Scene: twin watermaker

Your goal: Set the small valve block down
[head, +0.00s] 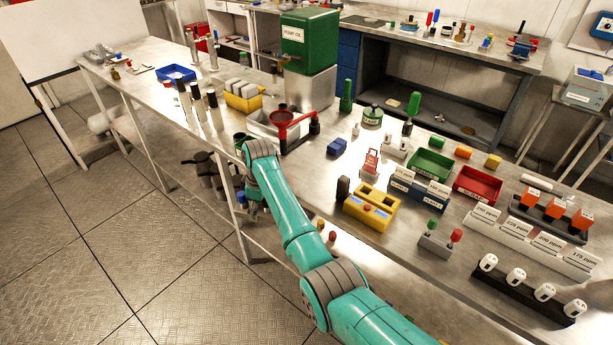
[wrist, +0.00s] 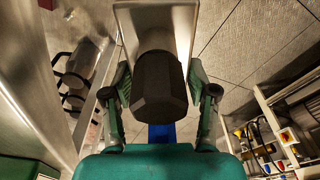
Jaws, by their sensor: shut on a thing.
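My gripper (wrist: 160,78) is shut on a grey metal block with a dark faceted knob, which I take to be the small valve block (wrist: 155,18). One finger lies on each side of it in the wrist view. In the head view my gripper (head: 256,209) is at the front edge of the long steel bench (head: 330,185), partly hidden by my wrist. The held block cannot be made out clearly there. Whether it touches anything is not clear.
A yellow two-hole block (head: 371,207), a blue block (head: 337,147) and a grey block with green and red knobs (head: 440,240) stand on the bench. Dark pots (head: 203,165) sit below the bench edge.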

